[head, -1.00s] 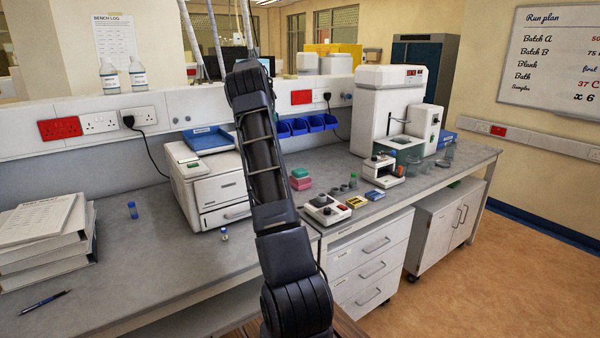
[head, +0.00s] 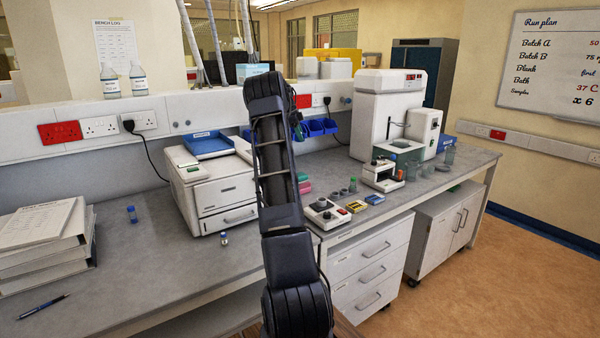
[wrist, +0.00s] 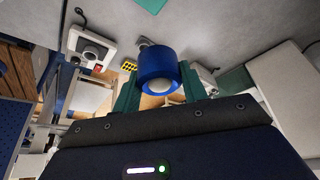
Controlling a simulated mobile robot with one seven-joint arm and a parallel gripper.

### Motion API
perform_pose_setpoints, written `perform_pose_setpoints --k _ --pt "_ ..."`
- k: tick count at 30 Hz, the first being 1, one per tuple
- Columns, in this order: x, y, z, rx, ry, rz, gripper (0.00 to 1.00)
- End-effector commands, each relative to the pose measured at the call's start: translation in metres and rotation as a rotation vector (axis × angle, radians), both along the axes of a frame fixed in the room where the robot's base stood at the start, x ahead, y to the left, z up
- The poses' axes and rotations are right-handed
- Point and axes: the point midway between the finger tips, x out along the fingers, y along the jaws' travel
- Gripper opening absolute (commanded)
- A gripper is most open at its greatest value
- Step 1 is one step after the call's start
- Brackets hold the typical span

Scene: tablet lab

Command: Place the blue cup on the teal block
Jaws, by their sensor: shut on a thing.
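The blue cup (wrist: 157,66) is between the two green fingers of my gripper (wrist: 160,86) in the wrist view. The gripper is shut on it, and the cup is held above the bench. A flat teal surface (wrist: 150,4), probably the teal block, is cut by the top edge of that view, apart from the cup. In the head view a small teal-green piece (head: 302,177) shows beside my arm, above a pink piece (head: 305,187); my arm partly hides both. My arm also mostly hides the gripper and cup there.
A white device with a dark knob (head: 325,213) stands near the bench edge, with a yellow box (head: 356,206) to its right. A white printer-like machine (head: 210,188) stands left of my arm.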

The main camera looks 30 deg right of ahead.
Motion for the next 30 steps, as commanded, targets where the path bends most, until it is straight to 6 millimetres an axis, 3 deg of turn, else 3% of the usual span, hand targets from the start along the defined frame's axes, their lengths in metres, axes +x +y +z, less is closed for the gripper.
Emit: perform_pose_setpoints --k 13,25,30 --pt "-0.001 0.0 -0.095 0.001 0.001 -0.001 0.18" --pt "0.0 0.0 -0.127 0.0 0.002 -0.001 0.18" --pt "0.0 0.0 -0.153 0.002 0.003 0.001 0.18"
